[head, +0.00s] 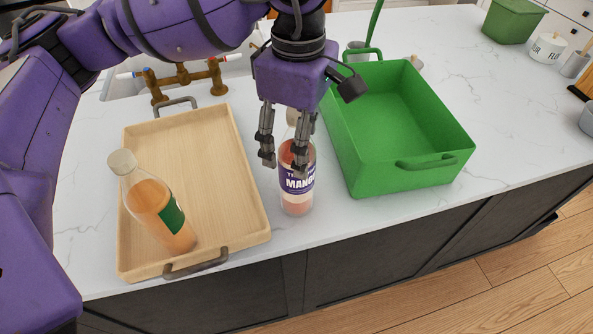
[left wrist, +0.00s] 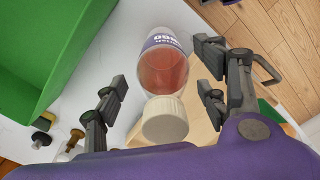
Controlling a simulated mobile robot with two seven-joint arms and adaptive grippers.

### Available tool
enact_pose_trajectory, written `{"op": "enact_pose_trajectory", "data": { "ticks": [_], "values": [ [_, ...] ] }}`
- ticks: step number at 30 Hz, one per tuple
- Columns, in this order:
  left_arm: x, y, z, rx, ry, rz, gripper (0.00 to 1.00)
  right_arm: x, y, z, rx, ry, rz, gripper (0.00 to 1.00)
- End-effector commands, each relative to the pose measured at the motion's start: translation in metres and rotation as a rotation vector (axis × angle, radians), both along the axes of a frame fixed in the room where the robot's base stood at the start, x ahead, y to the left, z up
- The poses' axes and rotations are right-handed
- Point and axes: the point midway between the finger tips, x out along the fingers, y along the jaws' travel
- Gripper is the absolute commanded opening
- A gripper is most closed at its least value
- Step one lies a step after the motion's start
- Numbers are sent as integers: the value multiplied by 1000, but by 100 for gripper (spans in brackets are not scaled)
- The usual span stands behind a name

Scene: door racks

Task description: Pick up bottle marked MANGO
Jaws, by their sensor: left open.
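The bottle marked MANGO (head: 297,182) stands upright on the white counter, between the wooden tray and the green bin. It holds orange-pink liquid and has a purple label and a pale cap. My left gripper (head: 283,160) is above it, pointing down, with its open fingers on either side of the bottle's upper part. The fingers hide part of the bottle's neck in the head view. In the left wrist view the bottle (left wrist: 164,70), cap towards the camera, lies between the spread fingers of the left gripper (left wrist: 165,85), with gaps on both sides. My right gripper is not in view.
A wooden tray (head: 215,150) at left holds another bottle (head: 155,208) with orange liquid and a green label. A green bin (head: 400,115) with handles stands close on the right. A brass tap (head: 185,78) is behind the tray. The counter's front edge is near the bottle.

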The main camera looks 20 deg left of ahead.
Motion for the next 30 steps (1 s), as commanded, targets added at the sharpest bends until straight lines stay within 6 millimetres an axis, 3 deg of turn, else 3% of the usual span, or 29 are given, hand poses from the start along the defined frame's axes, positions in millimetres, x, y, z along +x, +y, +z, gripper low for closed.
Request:
{"op": "enact_pose_trajectory", "data": {
  "ticks": [3,18,30],
  "values": [
    [0,0,0,0,0,0,65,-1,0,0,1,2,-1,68],
    [0,0,1,0,0,0,0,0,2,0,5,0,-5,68],
    [1,0,2,-1,-2,0,0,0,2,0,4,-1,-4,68]
  ]
}}
